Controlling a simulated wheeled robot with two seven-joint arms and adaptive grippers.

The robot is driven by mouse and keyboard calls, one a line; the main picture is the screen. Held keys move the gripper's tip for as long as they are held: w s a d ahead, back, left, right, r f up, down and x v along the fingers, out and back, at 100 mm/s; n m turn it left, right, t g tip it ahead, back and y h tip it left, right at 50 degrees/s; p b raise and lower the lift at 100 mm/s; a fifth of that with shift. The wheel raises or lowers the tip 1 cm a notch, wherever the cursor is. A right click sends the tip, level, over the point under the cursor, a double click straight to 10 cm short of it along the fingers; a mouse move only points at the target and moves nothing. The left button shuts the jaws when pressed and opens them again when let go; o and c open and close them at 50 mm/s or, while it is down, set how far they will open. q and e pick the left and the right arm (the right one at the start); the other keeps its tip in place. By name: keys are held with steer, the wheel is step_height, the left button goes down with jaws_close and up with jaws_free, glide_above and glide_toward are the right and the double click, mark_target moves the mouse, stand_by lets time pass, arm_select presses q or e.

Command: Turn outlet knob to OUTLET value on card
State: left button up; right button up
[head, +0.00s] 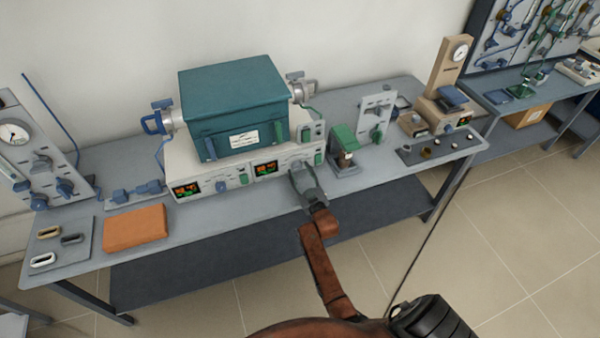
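The teal muffle furnace (233,92) sits on a pale control base (196,158) with two lit displays, a left one (186,189) and a right one (266,169). A small white card (244,138) is on the furnace front; its writing is too small to read. A small round knob (221,186) shows between the displays. My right gripper (297,170) is at the base's front, just right of the right display. It covers that part of the panel, so any knob there is hidden. I cannot tell whether its fingers are apart or touching anything. My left gripper is out of view.
The grey bench (385,168) also holds an orange block (135,228), a green-topped device (343,143), a white valve panel (375,116) and a gauge stand (447,68). A gauge panel (30,150) stands at the left. Floor in front is clear.

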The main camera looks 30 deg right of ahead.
steer(key=c, duration=1)
steer(key=shift+o, duration=0.2)
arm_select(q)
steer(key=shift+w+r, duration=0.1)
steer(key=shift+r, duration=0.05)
arm_select(e)
steer(key=shift+r+m+p, duration=0.2)
steer(key=shift+m+p, duration=0.85)
steer(key=shift+m, duration=0.15)
steer(key=m+p, duration=0.1)
steer(key=m, duration=0.1)
steer(key=shift+m+p, duration=0.3)
steer(key=shift+p, duration=0.05)
steer(key=m+p, duration=0.1)
steer(key=m, duration=0.2)
steer(key=shift+p, duration=0.35)
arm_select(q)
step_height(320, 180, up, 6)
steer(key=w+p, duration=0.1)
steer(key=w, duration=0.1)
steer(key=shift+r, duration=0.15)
arm_select(e)
steer(key=shift+d+f+m, duration=0.1)
steer(key=shift+f+m, duration=0.05)
steer(key=shift+m, duration=1.65)
